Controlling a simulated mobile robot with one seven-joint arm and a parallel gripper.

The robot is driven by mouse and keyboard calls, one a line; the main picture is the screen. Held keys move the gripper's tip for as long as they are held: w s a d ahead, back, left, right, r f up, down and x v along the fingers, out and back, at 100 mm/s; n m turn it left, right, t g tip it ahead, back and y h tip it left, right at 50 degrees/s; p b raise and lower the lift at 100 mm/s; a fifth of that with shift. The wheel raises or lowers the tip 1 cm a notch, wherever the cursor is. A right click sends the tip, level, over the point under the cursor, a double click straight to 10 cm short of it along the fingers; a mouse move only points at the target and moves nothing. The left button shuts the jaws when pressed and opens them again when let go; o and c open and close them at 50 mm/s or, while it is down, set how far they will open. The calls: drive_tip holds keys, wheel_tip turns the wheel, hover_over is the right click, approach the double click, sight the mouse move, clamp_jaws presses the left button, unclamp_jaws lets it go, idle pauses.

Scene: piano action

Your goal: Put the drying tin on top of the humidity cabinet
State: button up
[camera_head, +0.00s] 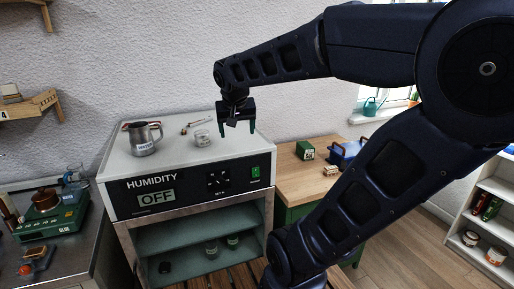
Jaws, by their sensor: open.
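The humidity cabinet (126,168) has a pale top and a dark front panel with "HUMIDITY" and an "OFF" display. A small whitish round container (203,138), possibly the drying tin, stands upright on the cabinet top; its label is too small to read. My gripper (237,132) is open and empty, fingers pointing down, just right of this container in the picture. The fingers look apart from it. I cannot tell how high the fingertips are above the top.
A metal pitcher (144,139) and a thin tool (197,124) are also on the cabinet top. Jars (232,241) stand inside the cabinet. A green scale (50,216) is at left. A green box (305,150) and a blue item (346,152) are on the wooden table (290,182).

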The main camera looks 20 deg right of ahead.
drive_tip(key=s+d+f+n+y, duration=0.1)
drive_tip(key=s+d+f, duration=0.3)
drive_tip(key=s, duration=0.4)
drive_tip(key=shift+s+d+f+n+y, duration=0.2)
drive_tip(key=shift+d+n+y, duration=0.1)
drive_tip(key=shift+d+n, duration=0.25)
